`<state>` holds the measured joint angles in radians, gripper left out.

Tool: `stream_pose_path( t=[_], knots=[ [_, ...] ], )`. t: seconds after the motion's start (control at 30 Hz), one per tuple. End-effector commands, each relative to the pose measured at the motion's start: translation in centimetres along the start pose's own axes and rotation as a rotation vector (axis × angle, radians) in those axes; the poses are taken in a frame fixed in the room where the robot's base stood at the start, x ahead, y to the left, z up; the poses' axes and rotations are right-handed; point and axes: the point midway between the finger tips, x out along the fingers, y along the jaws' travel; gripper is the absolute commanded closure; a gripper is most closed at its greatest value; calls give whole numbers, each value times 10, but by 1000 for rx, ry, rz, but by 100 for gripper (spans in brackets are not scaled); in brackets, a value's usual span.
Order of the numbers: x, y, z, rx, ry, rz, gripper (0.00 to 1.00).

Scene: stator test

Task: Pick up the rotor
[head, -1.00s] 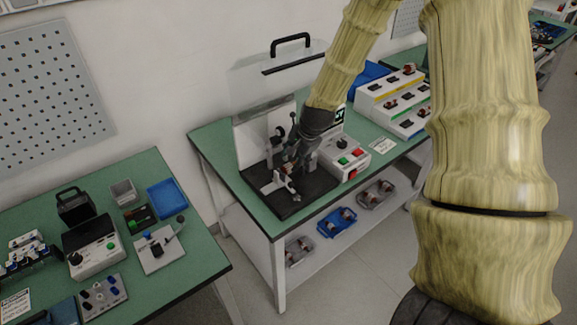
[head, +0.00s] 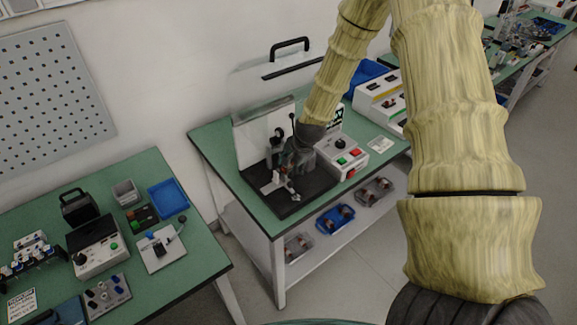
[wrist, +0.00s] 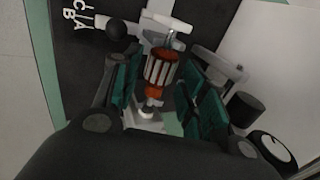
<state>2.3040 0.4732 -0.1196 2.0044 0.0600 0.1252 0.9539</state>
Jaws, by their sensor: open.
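The rotor (wrist: 162,70), with orange windings and a striped silver and red core, sits in the test fixture in the wrist view. Its shaft points up toward a white clamp piece at the top. My gripper (wrist: 155,95) is open, with one teal finger pad on each side of the rotor. A gap shows at the right pad; whether the left pad touches I cannot tell. In the head view my gripper (head: 291,168) is over the black fixture base (head: 305,203), and the rotor is mostly hidden there.
A control box (head: 342,156) with red and green buttons stands right of the fixture. A raised clear cover with a black handle (head: 290,45) is behind. A stepped rack (head: 380,98) stands farther right. Bins with rotors, including a blue one (head: 336,218), are on the lower shelf.

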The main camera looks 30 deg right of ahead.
Motion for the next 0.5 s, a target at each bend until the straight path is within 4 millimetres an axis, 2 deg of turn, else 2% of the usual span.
stream_pose_path(
  t=[0.23,0.5],
  knots=[
    [16,0,1,0,0,0,57],
    [20,0,1,0,0,0,57]
  ],
)
